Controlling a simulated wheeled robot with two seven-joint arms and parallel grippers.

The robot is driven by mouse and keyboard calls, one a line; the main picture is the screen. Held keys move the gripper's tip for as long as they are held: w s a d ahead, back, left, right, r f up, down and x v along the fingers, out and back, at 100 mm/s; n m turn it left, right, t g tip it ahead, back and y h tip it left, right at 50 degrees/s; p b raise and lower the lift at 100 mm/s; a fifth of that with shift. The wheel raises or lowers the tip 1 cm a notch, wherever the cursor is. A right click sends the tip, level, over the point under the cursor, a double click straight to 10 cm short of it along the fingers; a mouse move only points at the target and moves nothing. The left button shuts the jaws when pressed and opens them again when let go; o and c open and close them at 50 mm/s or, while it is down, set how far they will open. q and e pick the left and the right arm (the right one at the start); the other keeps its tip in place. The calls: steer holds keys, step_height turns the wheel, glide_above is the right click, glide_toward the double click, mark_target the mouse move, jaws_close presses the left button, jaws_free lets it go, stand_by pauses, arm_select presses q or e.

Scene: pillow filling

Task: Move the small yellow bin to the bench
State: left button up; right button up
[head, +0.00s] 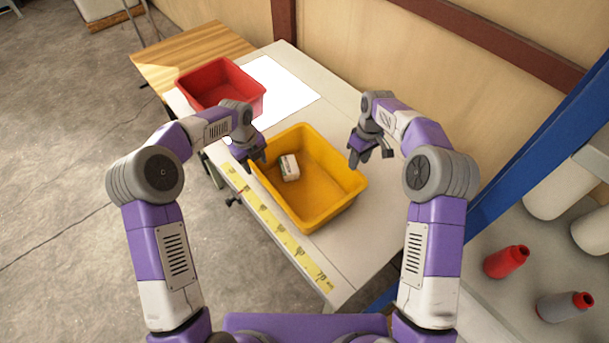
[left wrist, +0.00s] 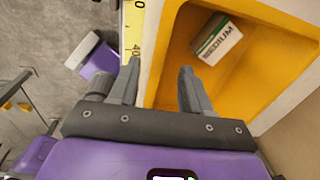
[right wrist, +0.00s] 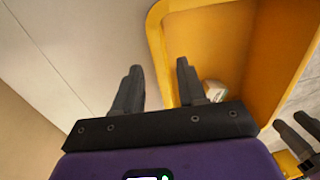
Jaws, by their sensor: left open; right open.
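A yellow bin (head: 321,206) sits on the bench (head: 349,243) with a small white box (head: 289,167) lying inside it. In the left wrist view the box (left wrist: 217,40) has a green stripe and the print MEDIUM. My left gripper (head: 254,160) is open at the bin's left wall; in the left wrist view its fingers (left wrist: 160,85) point at the bin's rim, one on each side of it. My right gripper (head: 367,158) is open near the bin's far right wall; in the right wrist view its fingers (right wrist: 158,85) also lie to either side of the rim. I cannot tell whether either touches the bin.
A red bin (head: 222,82) stands further back on the bench, beside a white sheet (head: 287,95). A yellow measuring tape (head: 270,218) runs along the bench's left edge.

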mark_target(257, 170)
arm_select(q)
steer(key=shift+a+r, duration=0.1)
steer(key=shift+r, duration=0.25)
arm_select(e)
steer(key=shift+s+r, duration=0.1)
steer(key=shift+r, duration=0.3)
arm_select(q)
steer(key=shift+f, duration=0.1)
arm_select(e)
steer(key=shift+f, duration=0.1)
arm_select(q)
steer(key=shift+s+f, duration=0.1)
steer(key=shift+f, duration=0.15)
arm_select(e)
steer(key=shift+f, duration=0.25)
arm_select(q)
steer(key=shift+w+d+f, duration=0.15)
steer(key=shift+f, duration=1.6)
steer(key=shift+w+d+f, duration=0.1)
steer(key=shift+f, duration=1.65)
arm_select(e)
steer(key=shift+s+a+f, duration=0.1)
steer(key=shift+f, duration=1.65)
steer(key=shift+s+a+f, duration=0.1)
steer(key=shift+f, duration=1.65)
arm_select(q)
steer(key=shift+c, duration=0.5)
arm_select(e)
steer(key=shift+c, duration=0.5)
